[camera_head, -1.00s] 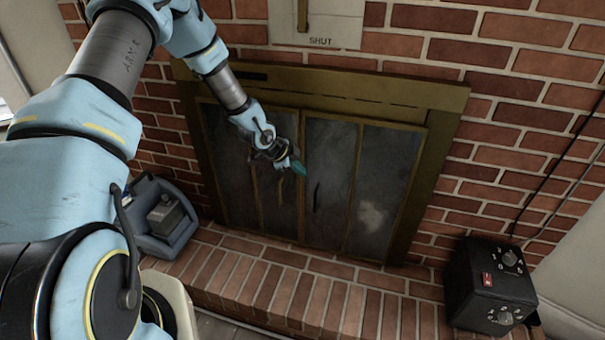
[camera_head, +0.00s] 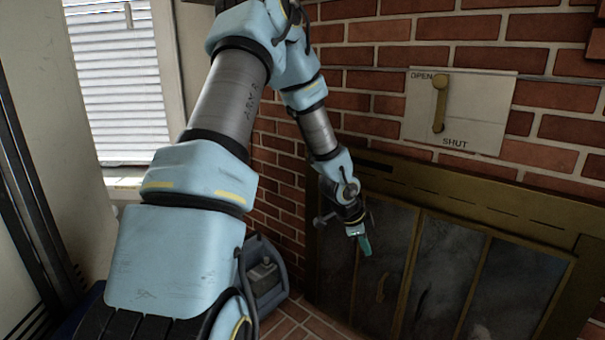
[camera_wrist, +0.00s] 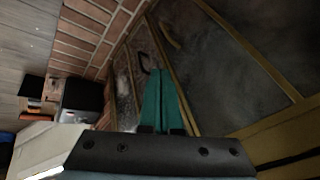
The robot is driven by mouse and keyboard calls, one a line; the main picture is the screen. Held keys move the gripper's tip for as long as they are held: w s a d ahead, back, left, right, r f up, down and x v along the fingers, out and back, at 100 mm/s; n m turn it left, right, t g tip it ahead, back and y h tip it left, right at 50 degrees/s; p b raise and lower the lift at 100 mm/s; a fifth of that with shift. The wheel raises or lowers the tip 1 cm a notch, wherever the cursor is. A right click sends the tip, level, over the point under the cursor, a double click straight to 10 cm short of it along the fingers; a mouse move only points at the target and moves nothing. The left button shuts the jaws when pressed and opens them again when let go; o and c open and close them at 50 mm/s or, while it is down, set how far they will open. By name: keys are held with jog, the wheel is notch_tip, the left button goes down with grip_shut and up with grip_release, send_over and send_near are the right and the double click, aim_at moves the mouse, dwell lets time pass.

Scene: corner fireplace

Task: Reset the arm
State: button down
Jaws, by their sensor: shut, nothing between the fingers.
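My gripper (camera_head: 365,243) is at the end of my arm, in front of the fireplace doors in the head view. Its teal fingers point down and are together with nothing between them. In the wrist view the fingers (camera_wrist: 161,72) show as a closed pair, with the fireplace doors (camera_wrist: 205,45) beyond them. I cannot tell the exact gap between the fingertips and the doors.
The glass fireplace doors (camera_head: 437,265) have brass frames. Above them a white plate (camera_head: 483,125) marked OPEN and SHUT carries a lever (camera_head: 439,103). A blue-grey container (camera_head: 267,285) stands on the left, near a window (camera_head: 118,90). A black box (camera_wrist: 82,96) shows in the wrist view.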

jog(key=s+a+r+n+y, duration=0.2)
jog(key=a+r+n, duration=0.2)
jog(key=a, duration=0.4)
jog(key=s+a+r+n+y, duration=0.1)
jog(key=a+r+n+y, duration=0.15)
jog(key=a+n, duration=0.4)
jog(key=s+a+r+n+g, duration=0.1)
jog(key=s+a+r+n, duration=0.5)
jog(key=s+a, duration=0.5)
jog(key=shift+a+n, duration=0.35)
jog(key=shift+n, duration=0.9)
jog(key=shift+r, duration=0.1)
